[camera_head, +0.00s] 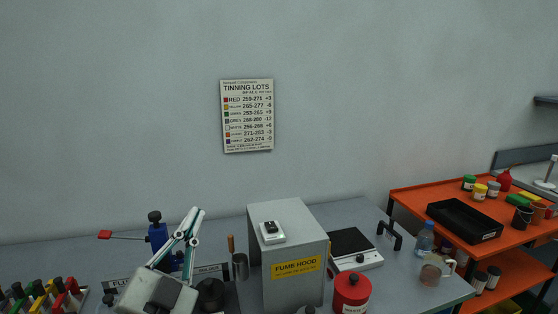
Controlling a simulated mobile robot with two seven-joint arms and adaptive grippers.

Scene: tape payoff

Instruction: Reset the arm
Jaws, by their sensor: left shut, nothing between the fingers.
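My left gripper (196,213) rises from the lower left of the head view. Its two pale, green-edged fingers lean together and meet at the top, with nothing between them. The grey gripper body (163,292) is at the bottom edge. The fingers stand in front of a blue stand (157,236) with a black knob and a red-tipped lever (105,235). They partly hide the stand and a sign on the bench. My right gripper is not in view.
A grey fume hood (288,289) stands right of my left gripper on the grey bench (452,290). A metal cup (240,267) is between them. A red waste can (351,292) is at the front. Several coloured-handled items are at lower left. An orange cart (406,197) is at right.

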